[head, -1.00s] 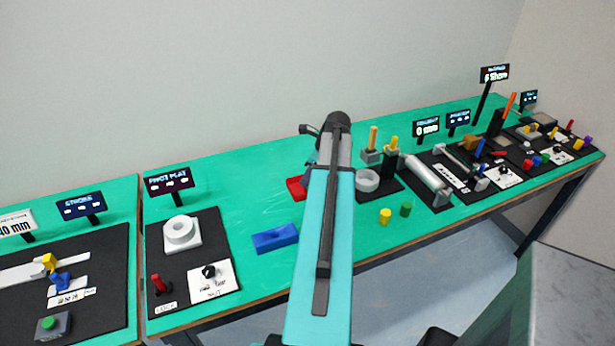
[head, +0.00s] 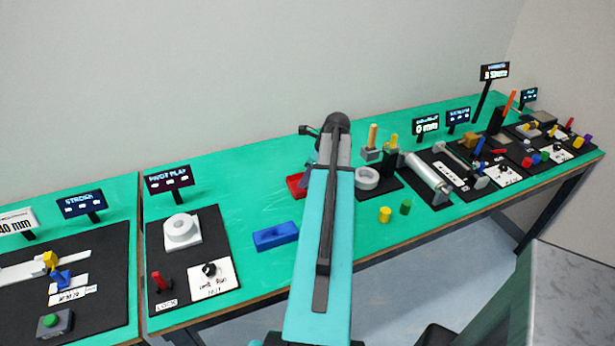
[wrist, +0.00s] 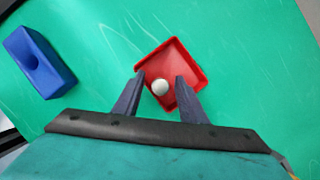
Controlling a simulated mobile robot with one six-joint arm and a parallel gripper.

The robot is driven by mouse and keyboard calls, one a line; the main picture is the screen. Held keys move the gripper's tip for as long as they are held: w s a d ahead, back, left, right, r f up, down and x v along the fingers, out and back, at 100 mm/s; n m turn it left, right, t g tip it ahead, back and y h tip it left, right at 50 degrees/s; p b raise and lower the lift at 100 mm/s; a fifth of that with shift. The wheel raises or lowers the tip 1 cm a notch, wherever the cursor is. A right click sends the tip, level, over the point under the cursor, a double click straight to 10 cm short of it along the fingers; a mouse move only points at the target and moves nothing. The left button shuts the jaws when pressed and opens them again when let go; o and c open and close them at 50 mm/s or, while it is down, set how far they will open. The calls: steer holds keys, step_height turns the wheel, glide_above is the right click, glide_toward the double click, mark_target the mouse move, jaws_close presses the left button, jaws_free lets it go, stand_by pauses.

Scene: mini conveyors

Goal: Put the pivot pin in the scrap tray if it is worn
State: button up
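A pale, round-ended piece, which looks like the pivot pin (wrist: 160,87), shows end-on over the floor of a small red tray (wrist: 190,67) in the wrist view. I cannot tell whether it touches the tray floor. My gripper (wrist: 158,78) is above the tray, with its two dark fingers spread either side of the pin and a gap showing on both sides. In the head view the red tray (head: 295,185) is partly hidden behind my arm, and my fingertips are hidden too. Whether the pin is worn cannot be seen.
A blue block with a recess (head: 275,236) lies left of my arm. Left of it, a black mat holds a white round fixture (head: 182,232), a red lever (head: 160,281) and a "pivot play" sign (head: 170,178). Yellow (head: 385,214) and green cylinders stand at the right.

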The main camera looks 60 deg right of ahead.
steer(key=shift+r, duration=0.2)
steer(key=b+v, duration=0.2)
steer(key=v, duration=1)
stand_by(0.8)
steer(key=shift+s+f, duration=0.1)
